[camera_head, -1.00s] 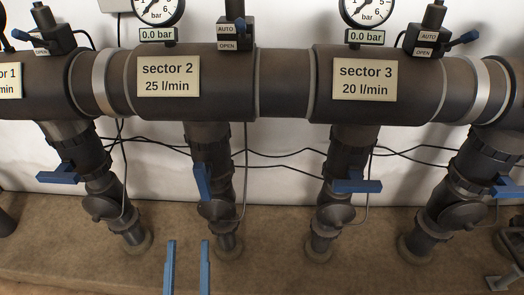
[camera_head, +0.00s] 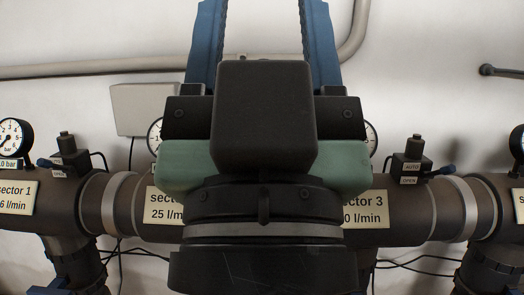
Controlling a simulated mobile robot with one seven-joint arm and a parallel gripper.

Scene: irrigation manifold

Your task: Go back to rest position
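My gripper (camera_head: 262,40) stands large in the centre of the head view, pointing up. Its two blue fingers are wide apart with bare wall between them, so it is open and empty. The fingertips run out of the top of the picture. My gripper body and wrist hide the middle of the dark manifold pipe (camera_head: 400,222), most of the sector 2 label (camera_head: 164,206) and part of the sector 3 label (camera_head: 365,209). The gripper is in front of the pipe; I see no contact.
A sector 1 label (camera_head: 17,205) and a gauge (camera_head: 14,138) show at left. Valve actuators with blue levers stand on the pipe at left (camera_head: 68,157) and right (camera_head: 411,160). A grey box (camera_head: 143,109) and a conduit (camera_head: 90,70) are on the white wall. The floor is out of view.

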